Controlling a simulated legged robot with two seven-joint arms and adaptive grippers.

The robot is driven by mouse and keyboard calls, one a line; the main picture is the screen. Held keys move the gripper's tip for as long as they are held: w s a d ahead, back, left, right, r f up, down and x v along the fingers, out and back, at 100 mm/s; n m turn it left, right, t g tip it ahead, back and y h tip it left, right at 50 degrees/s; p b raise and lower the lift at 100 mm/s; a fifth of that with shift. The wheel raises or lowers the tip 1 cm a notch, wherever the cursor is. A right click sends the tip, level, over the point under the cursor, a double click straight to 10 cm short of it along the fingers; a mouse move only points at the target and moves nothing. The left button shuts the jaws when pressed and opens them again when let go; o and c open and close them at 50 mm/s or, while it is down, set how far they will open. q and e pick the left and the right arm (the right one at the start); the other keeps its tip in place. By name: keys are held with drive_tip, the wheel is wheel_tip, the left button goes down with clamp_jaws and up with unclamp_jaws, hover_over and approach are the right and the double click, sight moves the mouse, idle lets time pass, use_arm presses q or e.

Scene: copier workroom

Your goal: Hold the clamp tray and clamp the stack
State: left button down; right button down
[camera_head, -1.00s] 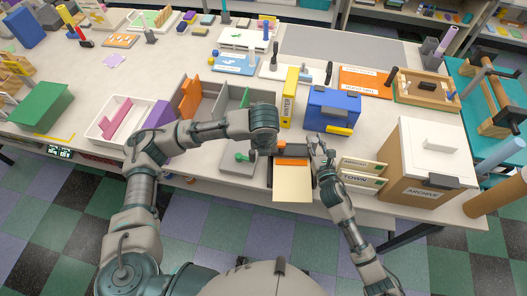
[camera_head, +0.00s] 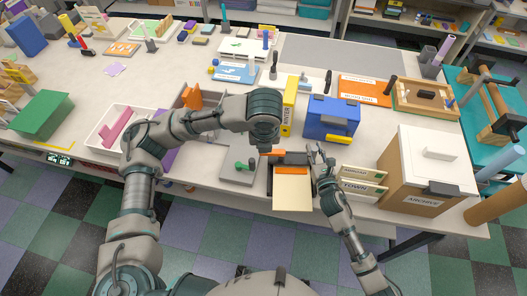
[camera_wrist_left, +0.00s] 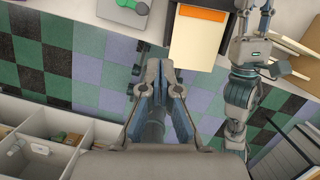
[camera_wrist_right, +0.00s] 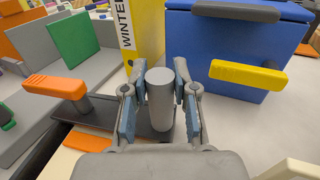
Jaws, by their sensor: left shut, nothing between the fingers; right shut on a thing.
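The clamp tray (camera_head: 307,185) is dark and sits at the table's front edge. A cream paper stack (camera_head: 292,192) with an orange strip (camera_head: 292,170) lies on it and reaches over the front edge. An orange clamp lever (camera_head: 272,153) shows at its back left; in the right wrist view the lever (camera_wrist_right: 55,87) stands on a post. My right gripper (camera_head: 316,153) is shut on an upright grey post (camera_wrist_right: 160,100) at the tray's right. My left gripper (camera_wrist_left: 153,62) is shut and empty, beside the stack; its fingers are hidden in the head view.
A grey plate with a green knob (camera_head: 241,164) lies left of the tray. A blue box (camera_head: 331,120) and yellow WINTER binder (camera_head: 288,112) stand behind it. Labelled signs (camera_head: 362,180) and the ARCHIVE box (camera_head: 425,165) stand to the right. The floor is clear in front.

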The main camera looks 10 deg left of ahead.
use_arm(q)
drive_tip(key=shift+v, duration=1.15)
use_arm(e)
drive_tip(key=c, duration=0.8)
unclamp_jaws()
use_arm(q)
drive_tip(key=shift+r, duration=0.1)
use_arm(e)
drive_tip(key=v, duration=1.2)
drive_tip(key=shift+f, duration=0.15)
use_arm(q)
drive_tip(key=shift+s, duration=0.1)
